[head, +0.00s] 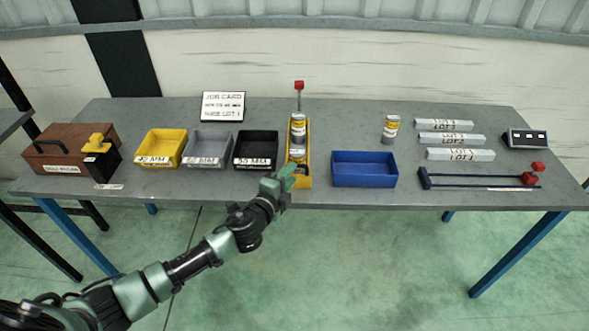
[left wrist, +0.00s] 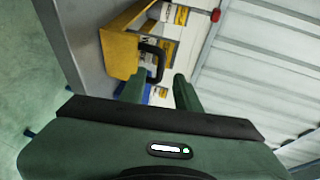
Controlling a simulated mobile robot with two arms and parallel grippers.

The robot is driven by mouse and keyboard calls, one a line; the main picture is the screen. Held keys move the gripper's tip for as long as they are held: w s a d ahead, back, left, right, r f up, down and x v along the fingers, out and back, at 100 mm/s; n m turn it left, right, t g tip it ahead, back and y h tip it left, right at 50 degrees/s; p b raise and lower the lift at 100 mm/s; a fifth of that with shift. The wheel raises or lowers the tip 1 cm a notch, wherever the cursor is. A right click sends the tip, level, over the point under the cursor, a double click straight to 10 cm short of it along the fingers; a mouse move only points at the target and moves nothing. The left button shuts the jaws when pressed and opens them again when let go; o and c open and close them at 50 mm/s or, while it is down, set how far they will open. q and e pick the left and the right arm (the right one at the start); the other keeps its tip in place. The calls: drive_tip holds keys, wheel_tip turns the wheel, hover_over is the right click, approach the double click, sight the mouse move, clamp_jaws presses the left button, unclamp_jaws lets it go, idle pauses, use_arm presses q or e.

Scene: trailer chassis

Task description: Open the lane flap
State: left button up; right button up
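The yellow lane (head: 308,158) stands mid-table with cans (head: 298,130) in it. Its front end, where the flap is, is partly covered by my left gripper (head: 286,179) in the head view. In the left wrist view the yellow lane (left wrist: 122,42) shows from close up, with a black loop handle (left wrist: 153,62) on it. My left gripper (left wrist: 158,86) is open, its two green fingers apart, with the handle just beyond the fingertips. I cannot tell whether they touch it. The flap's exact position is unclear. My right gripper is not in view.
Yellow (head: 161,148), grey (head: 208,149) and black (head: 256,150) bins stand left of the lane. A blue bin (head: 364,169) stands right of it, with a loose can (head: 390,129) behind. A red-topped post (head: 299,86) rises behind the lane.

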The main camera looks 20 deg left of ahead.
sight(297, 176)
use_arm(q)
drive_tip(key=shift+x, duration=1.7)
clamp_jaws()
drive_tip(key=shift+f, duration=0.1)
